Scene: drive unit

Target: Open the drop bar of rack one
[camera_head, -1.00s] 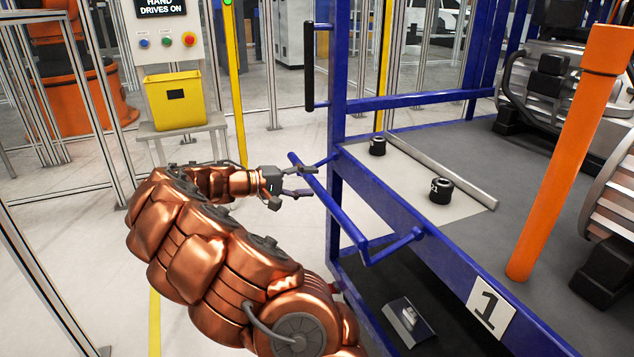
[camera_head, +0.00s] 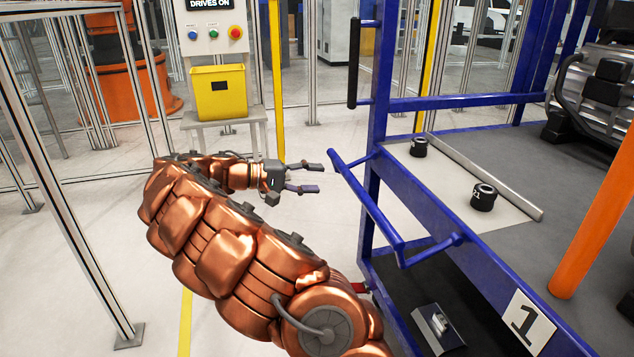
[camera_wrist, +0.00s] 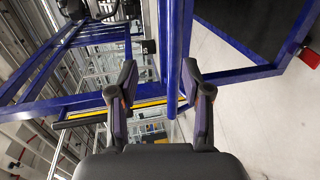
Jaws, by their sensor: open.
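The drop bar (camera_head: 366,208) is a blue bar on two short arms, standing out from the front of the blue rack one (camera_head: 470,262), which carries a "1" plate (camera_head: 524,322). My gripper (camera_head: 318,178) is open and empty, just left of the bar's far end, with a small gap showing in the head view. In the wrist view, my open fingers (camera_wrist: 160,70) point toward the blue bar (camera_wrist: 174,65), which shows upright in the picture between the fingertips, nearer the right one. Depth between them is hard to tell there.
A black handle (camera_head: 353,62) sits on the rack's blue post. Two black cylinders, one of them here (camera_head: 483,197), stand on the rack deck. An orange post (camera_head: 595,235) rises at right. A yellow box (camera_head: 219,92) and fence stand behind. Floor left of the rack is clear.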

